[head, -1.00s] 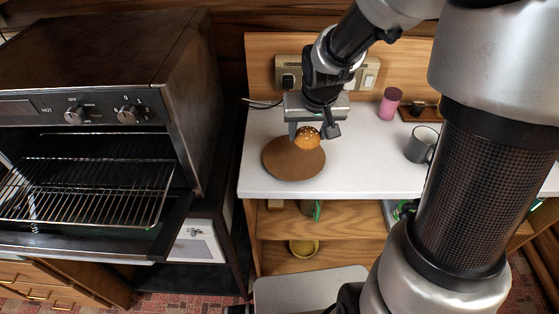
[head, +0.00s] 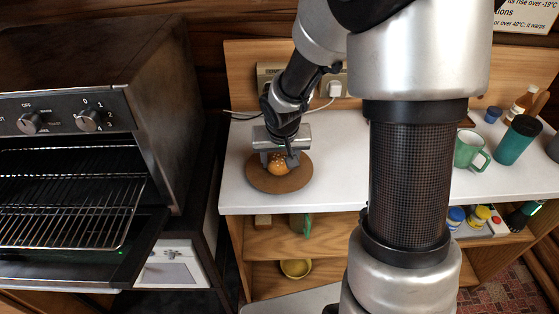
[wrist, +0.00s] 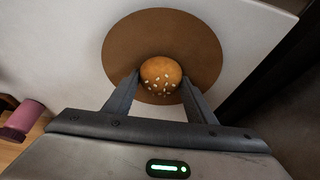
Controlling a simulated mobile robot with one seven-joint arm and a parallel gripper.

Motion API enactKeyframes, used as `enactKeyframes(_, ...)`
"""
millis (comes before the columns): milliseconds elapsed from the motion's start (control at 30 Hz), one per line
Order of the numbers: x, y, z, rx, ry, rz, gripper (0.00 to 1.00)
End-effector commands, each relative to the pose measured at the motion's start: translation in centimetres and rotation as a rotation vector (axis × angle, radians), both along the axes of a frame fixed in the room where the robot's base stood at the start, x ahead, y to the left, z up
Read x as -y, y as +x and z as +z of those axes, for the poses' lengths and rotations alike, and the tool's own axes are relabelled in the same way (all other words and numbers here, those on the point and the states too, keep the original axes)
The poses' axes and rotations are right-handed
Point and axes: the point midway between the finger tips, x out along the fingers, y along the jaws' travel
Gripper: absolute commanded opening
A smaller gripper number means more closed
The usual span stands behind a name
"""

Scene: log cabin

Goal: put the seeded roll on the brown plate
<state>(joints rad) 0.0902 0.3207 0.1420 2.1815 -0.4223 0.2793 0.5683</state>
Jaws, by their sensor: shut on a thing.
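The seeded roll (head: 279,164) is round and golden brown with pale seeds on top. My gripper (head: 281,163) is shut on it, one finger on each side. The roll also shows between the fingertips in the wrist view (wrist: 161,76). The round brown plate (head: 262,180) lies flat on the white counter. In both views the roll appears over the plate, within its outline. I cannot tell whether the roll touches the plate. The fingers hide part of the roll's sides, and the roll hides part of the plate.
An oven (head: 75,150) with its door open stands at the left. To the right on the white counter (head: 340,160) are a green mug (head: 467,150), a teal cup (head: 517,140) and a bottle (head: 521,105). A pink cylinder (wrist: 22,118) shows in the wrist view.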

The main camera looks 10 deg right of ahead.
Motion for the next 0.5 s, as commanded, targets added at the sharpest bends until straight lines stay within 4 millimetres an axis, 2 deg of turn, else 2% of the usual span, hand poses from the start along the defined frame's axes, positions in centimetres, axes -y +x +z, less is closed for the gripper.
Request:
enactKeyframes(300, 0.01, 0.04, -0.31, 0.002, -0.001, 0.001, 0.29)
enactKeyframes(333, 0.02, 0.04, -0.16, 0.002, -0.001, 0.001, 0.54)
enactKeyframes(433, 0.02, 0.03, -0.11, 0.001, -0.001, 0.001, 0.69)
enactKeyframes(500, 0.02, 0.03, -0.11, 0.001, -0.001, 0.001, 0.69)
